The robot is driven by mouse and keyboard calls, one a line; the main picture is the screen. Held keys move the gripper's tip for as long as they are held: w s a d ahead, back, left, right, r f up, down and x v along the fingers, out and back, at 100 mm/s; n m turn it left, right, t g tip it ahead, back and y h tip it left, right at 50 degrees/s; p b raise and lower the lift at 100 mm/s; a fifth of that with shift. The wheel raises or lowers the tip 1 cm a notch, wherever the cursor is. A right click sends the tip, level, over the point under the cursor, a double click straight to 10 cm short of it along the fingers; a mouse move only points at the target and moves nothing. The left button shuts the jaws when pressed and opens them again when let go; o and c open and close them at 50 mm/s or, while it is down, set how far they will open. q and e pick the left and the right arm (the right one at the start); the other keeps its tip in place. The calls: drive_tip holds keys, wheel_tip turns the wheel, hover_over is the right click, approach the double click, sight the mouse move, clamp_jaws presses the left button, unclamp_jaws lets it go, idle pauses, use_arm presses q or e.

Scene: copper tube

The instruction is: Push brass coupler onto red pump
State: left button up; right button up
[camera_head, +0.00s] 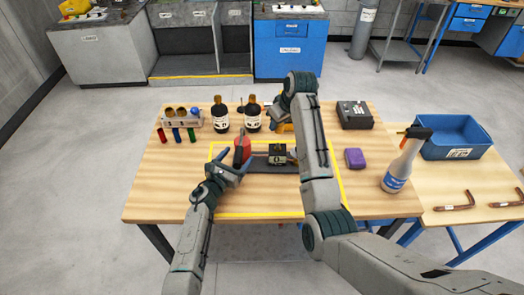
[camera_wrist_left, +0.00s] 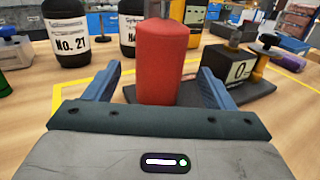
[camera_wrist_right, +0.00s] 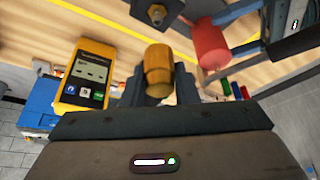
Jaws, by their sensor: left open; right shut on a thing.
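The red pump (camera_head: 242,148) is an upright red cylinder at the left end of a dark base plate (camera_head: 272,168). It also shows in the left wrist view (camera_wrist_left: 166,60). My left gripper (camera_wrist_left: 168,85) is open, with one blue finger on each side of the pump; I cannot tell whether they touch it. My right gripper (camera_wrist_right: 157,85) is shut on the brass coupler (camera_wrist_right: 158,68), a stepped gold-coloured cylinder. The coupler is apart from the pump (camera_wrist_right: 209,42). In the head view my right arm hides the right gripper's fingers and the coupler.
A black block (camera_head: 277,152) sits on the base plate, right of the pump. Two dark bottles (camera_head: 221,118) and a rack (camera_head: 181,121) stand behind. A yellow meter (camera_wrist_right: 88,75), purple block (camera_head: 355,158), spray bottle (camera_head: 400,165) and blue bin (camera_head: 456,137) are around. The table's front left is clear.

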sight(278, 133)
use_arm(q)
drive_tip(key=shift+x, duration=1.7)
use_arm(e)
drive_tip(key=shift+w, duration=0.1)
use_arm(q)
drive_tip(key=shift+c, duration=0.5)
drive_tip(key=c, duration=1.4)
drive_tip(key=shift+o, duration=0.2)
use_arm(e)
drive_tip(key=shift+f, duration=2.5)
use_arm(q)
drive_tip(key=shift+f, duration=0.1)
use_arm(e)
drive_tip(key=shift+f, duration=0.9)
drive_tip(key=shift+f, duration=0.6)
